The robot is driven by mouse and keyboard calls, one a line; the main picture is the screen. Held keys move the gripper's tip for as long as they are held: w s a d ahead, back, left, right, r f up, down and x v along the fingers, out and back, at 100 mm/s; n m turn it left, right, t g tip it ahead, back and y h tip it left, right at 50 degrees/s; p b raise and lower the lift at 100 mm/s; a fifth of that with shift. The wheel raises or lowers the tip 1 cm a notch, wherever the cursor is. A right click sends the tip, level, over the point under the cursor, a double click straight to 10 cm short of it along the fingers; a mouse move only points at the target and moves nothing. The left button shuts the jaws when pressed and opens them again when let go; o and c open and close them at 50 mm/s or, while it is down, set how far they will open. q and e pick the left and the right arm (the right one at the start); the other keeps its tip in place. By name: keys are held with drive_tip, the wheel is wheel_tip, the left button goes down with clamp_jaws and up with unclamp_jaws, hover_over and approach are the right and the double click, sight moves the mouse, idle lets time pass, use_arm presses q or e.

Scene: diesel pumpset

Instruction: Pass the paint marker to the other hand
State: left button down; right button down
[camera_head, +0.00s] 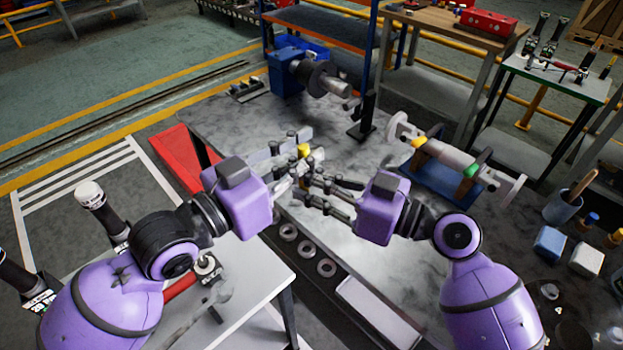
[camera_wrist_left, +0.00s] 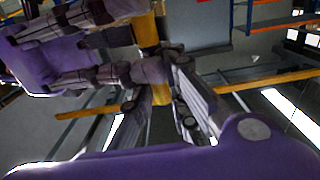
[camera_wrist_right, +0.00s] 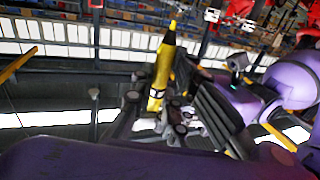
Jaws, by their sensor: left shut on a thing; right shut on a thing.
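The paint marker is a yellow rod with a dark band and dark tip section. Its yellow end (camera_head: 304,150) shows between my grippers in the head view, and more of it shows in the left wrist view (camera_wrist_left: 148,33) and the right wrist view (camera_wrist_right: 161,75). My left gripper (camera_head: 298,158) is shut on the marker from the left. My right gripper (camera_head: 318,182) is shut on it from the right, its fingers close to the left ones. Both hold it above the workbench edge. The fingers hide the marker's middle.
A grey workbench (camera_head: 235,118) lies beneath, with a blue machine (camera_head: 287,75) at the back. A shaft on a blue stand (camera_head: 440,180) is to the right. Several rings (camera_head: 306,250) lie in front. A pale table (camera_head: 255,262) is at front left.

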use_arm(q)
drive_tip(key=c, duration=1.7)
unclamp_jaws()
drive_tip(key=shift+o, duration=0.2)
drive_tip(key=shift+r, duration=0.15)
